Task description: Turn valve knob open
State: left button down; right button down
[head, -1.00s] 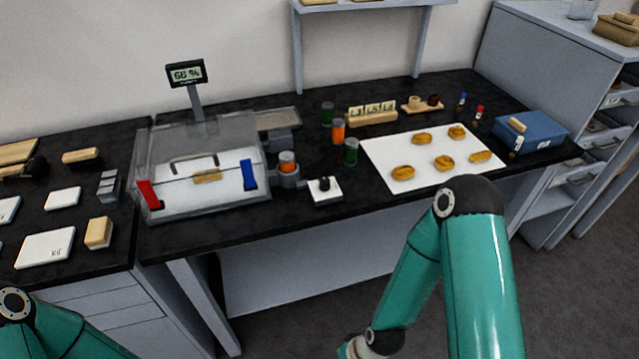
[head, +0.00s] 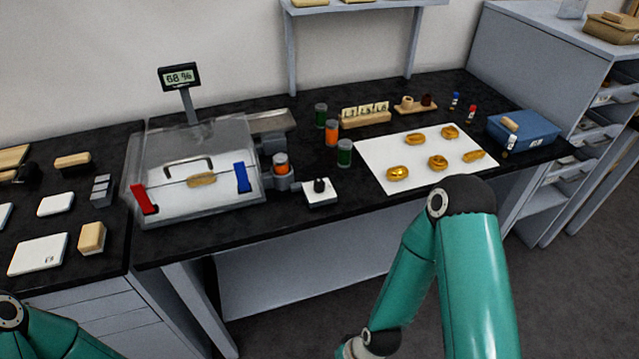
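A small black knob (head: 319,185) stands on a white square base (head: 320,197) near the front edge of the black bench. I cannot tell if this is the valve knob or how far it is turned. Just left of it, a grey fitting (head: 283,183) holds an orange canister (head: 281,164) beside a clear chamber (head: 160,150). The chamber has a red handle, a blue handle and a gold piece inside. A display (head: 180,77) above it reads 68 %.
A white sheet (head: 375,168) with several gold pieces lies right of the knob. Green and orange jars (head: 344,153) stand behind the knob. A blue box (head: 523,130) sits at the right. White blocks and a tan block (head: 92,237) lie at the left.

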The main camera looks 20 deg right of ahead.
aim_at(318, 185)
jog(key=z, duration=1.9)
jog(key=i, duration=0.1)
jog(key=u, duration=2.95)
jog(key=k, duration=0.95)
jog(key=z, duration=0.55)
jog(key=i, duration=1.25)
jog(key=z, duration=0.05)
